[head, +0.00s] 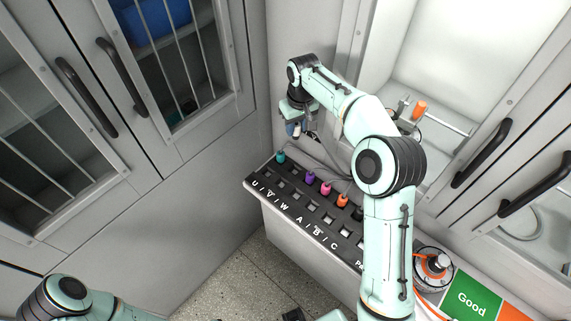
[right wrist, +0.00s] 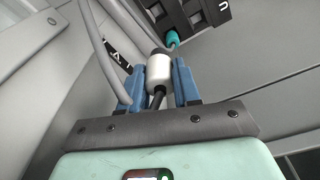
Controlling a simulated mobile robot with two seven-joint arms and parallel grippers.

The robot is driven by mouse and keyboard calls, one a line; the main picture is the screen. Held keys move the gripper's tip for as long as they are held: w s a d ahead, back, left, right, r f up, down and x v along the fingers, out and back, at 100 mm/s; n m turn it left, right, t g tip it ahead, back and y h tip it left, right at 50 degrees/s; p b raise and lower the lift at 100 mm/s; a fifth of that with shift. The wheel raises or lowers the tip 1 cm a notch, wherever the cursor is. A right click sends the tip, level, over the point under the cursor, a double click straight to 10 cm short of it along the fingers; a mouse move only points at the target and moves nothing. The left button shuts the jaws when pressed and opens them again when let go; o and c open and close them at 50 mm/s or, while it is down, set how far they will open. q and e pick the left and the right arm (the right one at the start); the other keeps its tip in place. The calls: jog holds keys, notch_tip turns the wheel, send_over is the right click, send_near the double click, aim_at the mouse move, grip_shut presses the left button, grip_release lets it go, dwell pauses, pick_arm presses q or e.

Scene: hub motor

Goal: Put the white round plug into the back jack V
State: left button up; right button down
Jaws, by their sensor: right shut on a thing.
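The white round plug (right wrist: 158,72) is held between the blue fingers of my right gripper (right wrist: 158,85), with its dark cable leading back toward the gripper. In the head view my right gripper (head: 297,129) hangs above the far left end of the black jack board (head: 328,248), apart from it. The back jack V (head: 295,168) looks empty, between the teal plug (head: 280,156) at back U and the purple plug (head: 310,178) at back W. The teal plug also shows in the right wrist view (right wrist: 172,38), beyond the white plug.
Pink (head: 325,188), orange (head: 342,200) and black plugs stand farther along the back row, with grey cables behind. A round hub motor (head: 434,265) and a green "Good" panel (head: 471,298) are at the right. Cabinet walls enclose the left and back.

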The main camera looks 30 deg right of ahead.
jog(key=shift+s+f+b, duration=0.2)
jog(key=shift+f+b, duration=0.6)
jog(key=shift+f, duration=8.6)
pick_arm(q)
jog(key=shift+s+f, duration=0.4)
jog(key=shift+f, duration=0.2)
jog(key=shift+s+f, duration=0.35)
jog(key=shift+f, duration=0.2)
pick_arm(e)
jog(key=shift+f, duration=0.2)
jog(key=c, duration=0.8)
grip_release()
jog(key=shift+r, duration=0.1)
